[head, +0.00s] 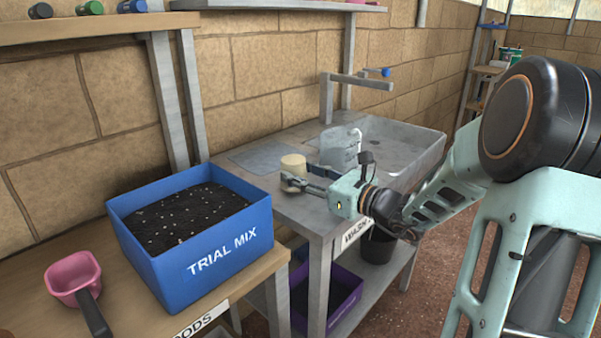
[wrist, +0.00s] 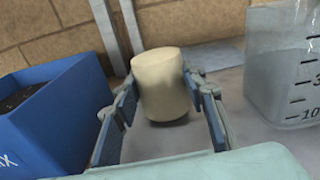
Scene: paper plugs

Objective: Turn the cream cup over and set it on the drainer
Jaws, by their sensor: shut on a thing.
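The cream cup (head: 293,163) is at the left front of the grey wash bench, short of a flat blue-grey panel (head: 268,156) that looks like the drainer. My gripper (head: 296,181) is shut on the cup, one finger on each side. In the wrist view the cup (wrist: 160,82) stands between the fingertips (wrist: 160,88), nearly upright with a slight tilt. Its upper end looks closed and smooth; no opening shows. A dark shadow lies right under it; I cannot tell whether it touches the bench. The panel (wrist: 215,55) shows behind it.
A clear measuring jug (head: 340,148) stands close right of the cup, before the sink (head: 425,150) and tap (head: 360,80). A blue box of soil (head: 215,262) stands left, with a pink scoop (head: 73,276) beside it. A wall (head: 240,70) is behind.

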